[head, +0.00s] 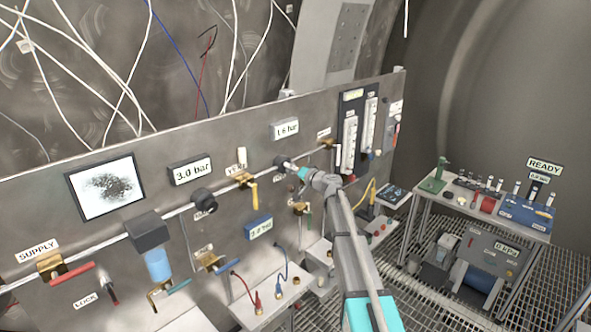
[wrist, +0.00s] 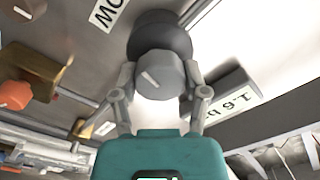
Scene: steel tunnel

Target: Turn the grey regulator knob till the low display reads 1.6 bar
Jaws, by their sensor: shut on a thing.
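The grey regulator knob (wrist: 160,75) sits on a dark round body and has a pale pointer line on its face. My gripper (wrist: 160,92) has one finger on each side of the knob and is shut on it. In the head view my gripper (head: 294,170) is at the panel, where it mostly hides the knob. The low display (head: 285,129) is above it on the panel and reads 1.6 bar.
To the left on the panel are a 3.0 bar display (head: 191,171), a dark knob (head: 203,201) and a yellow-handled valve (head: 247,184). Flow tubes (head: 358,135) stand to the right. A side table (head: 470,200) with small items is at the far right.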

